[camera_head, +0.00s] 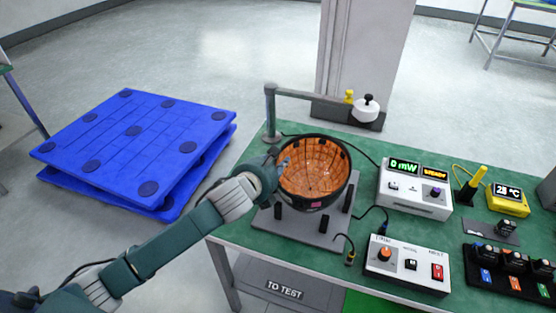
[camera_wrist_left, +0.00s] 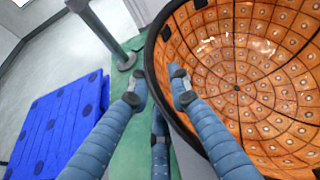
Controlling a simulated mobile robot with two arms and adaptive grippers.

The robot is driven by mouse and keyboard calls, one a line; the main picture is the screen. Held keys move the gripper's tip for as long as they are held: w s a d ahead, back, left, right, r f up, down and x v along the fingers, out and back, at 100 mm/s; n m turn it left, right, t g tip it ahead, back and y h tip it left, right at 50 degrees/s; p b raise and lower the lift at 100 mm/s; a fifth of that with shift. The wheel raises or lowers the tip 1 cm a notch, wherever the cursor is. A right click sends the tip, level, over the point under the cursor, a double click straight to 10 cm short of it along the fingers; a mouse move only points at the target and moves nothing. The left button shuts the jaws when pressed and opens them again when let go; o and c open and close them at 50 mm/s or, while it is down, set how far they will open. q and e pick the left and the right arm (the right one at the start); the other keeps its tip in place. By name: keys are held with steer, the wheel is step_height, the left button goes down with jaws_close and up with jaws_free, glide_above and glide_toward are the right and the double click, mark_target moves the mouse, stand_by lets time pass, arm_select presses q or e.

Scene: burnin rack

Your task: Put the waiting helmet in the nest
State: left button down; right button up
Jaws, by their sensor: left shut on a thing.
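The helmet (camera_head: 312,170) is an open bowl with an orange tiled lining and a dark rim, opening upward. My left gripper (camera_head: 281,168) is shut on its left rim. In the left wrist view, the gripper (camera_wrist_left: 158,92) has one finger inside the helmet (camera_wrist_left: 245,75) and the others outside its rim. The nest, a grey plate (camera_head: 303,231) with black upright posts, is below the helmet on the green bench. The helmet hides part of it. I cannot tell whether the helmet touches the posts. My right gripper is not in view.
A grey post with a side arm (camera_head: 270,112) stands behind the helmet. A white power meter (camera_head: 414,195) and a control box (camera_head: 407,267) stand to the right, with loose cables nearby. A blue pallet (camera_head: 130,140) lies on the floor at left.

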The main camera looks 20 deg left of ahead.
arm_select(q)
steer(key=shift+f, duration=0.3)
steer(key=c, duration=1.6)
jaws_free()
steer(key=shift+f, duration=0.1)
steer(key=shift+r, duration=0.3)
steer(key=v, duration=1.2)
steer(key=shift+r+b, duration=0.3)
